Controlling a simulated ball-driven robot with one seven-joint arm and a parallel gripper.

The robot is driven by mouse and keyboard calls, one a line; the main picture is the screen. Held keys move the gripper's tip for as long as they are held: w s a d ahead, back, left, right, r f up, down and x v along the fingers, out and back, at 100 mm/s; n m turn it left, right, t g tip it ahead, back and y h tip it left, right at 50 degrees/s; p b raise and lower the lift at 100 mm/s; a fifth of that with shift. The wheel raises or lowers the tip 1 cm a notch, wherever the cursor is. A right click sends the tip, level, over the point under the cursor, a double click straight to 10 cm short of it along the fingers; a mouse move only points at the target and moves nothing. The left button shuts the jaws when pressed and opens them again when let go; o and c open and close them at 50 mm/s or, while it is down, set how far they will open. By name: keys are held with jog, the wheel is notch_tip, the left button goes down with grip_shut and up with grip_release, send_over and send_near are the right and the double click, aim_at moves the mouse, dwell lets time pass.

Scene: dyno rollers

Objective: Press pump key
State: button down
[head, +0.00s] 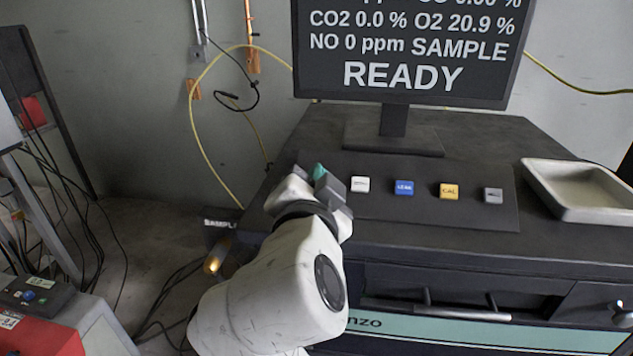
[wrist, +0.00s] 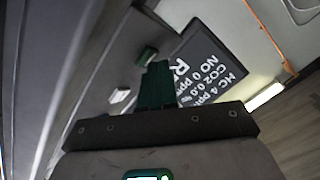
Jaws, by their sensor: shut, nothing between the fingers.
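No key label reading "pump" is legible. In the wrist view a green key (wrist: 147,56) is just beyond my gripper's fingertips (wrist: 158,66), with a white key (wrist: 120,95) to its lower left. Whether the fingers touch the green key cannot be told. In the head view my gripper (head: 319,173) is over the left end of the key panel, left of the white key (head: 360,184), and a teal patch shows at its end. My gripper is shut and empty. The blue LEAK key (head: 404,187), yellow CAL key (head: 449,190) and grey key (head: 493,195) stand clear to the right.
A monitor (head: 402,50) reading READY stands behind the panel on the dark cabinet (head: 470,135). A shallow tray (head: 545,190) lies at the right. Yellow tubing (head: 197,130) hangs on the wall behind. Red and grey equipment (head: 40,325) stands at the lower left.

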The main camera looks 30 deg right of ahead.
dwell(0.6)
jog(key=shift+s+a+r, duration=0.2)
jog(key=shift+r, duration=0.15)
jog(key=s+a+r+p, duration=0.2)
jog(key=s+r+p, duration=0.1)
jog(key=r, duration=0.1)
jog(key=shift+a+r+p, duration=0.2)
jog(key=shift+r+p, duration=0.1)
dwell(0.3)
dwell(0.5)
